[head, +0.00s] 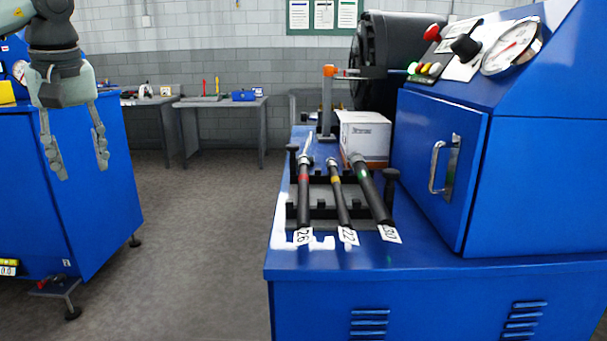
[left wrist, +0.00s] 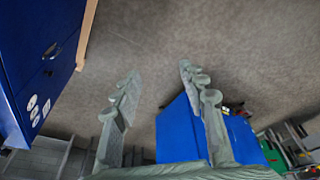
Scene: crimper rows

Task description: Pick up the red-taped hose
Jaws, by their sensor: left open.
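The red-taped hose (head: 304,195) is a black hose with a red band and a white tag reading 26. It lies leftmost of three hoses on a dark rack (head: 322,212) on the blue bench. A yellow-taped hose (head: 341,200) tagged 22 lies in the middle, and a green-taped hose (head: 371,195) lies at the right. My left gripper (head: 78,175) hangs open and empty at the far left of the head view, well apart from the hoses. Its open fingers also show in the left wrist view (left wrist: 160,105), with floor between them. My right gripper is not in view.
A white box (head: 364,137) stands behind the hoses. A blue machine cabinet (head: 434,165) with a handle and gauge rises at the right. An orange-topped post (head: 327,105) stands at the bench's back. Another blue cabinet (head: 90,200) is behind my left gripper. Open floor (head: 205,240) lies between.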

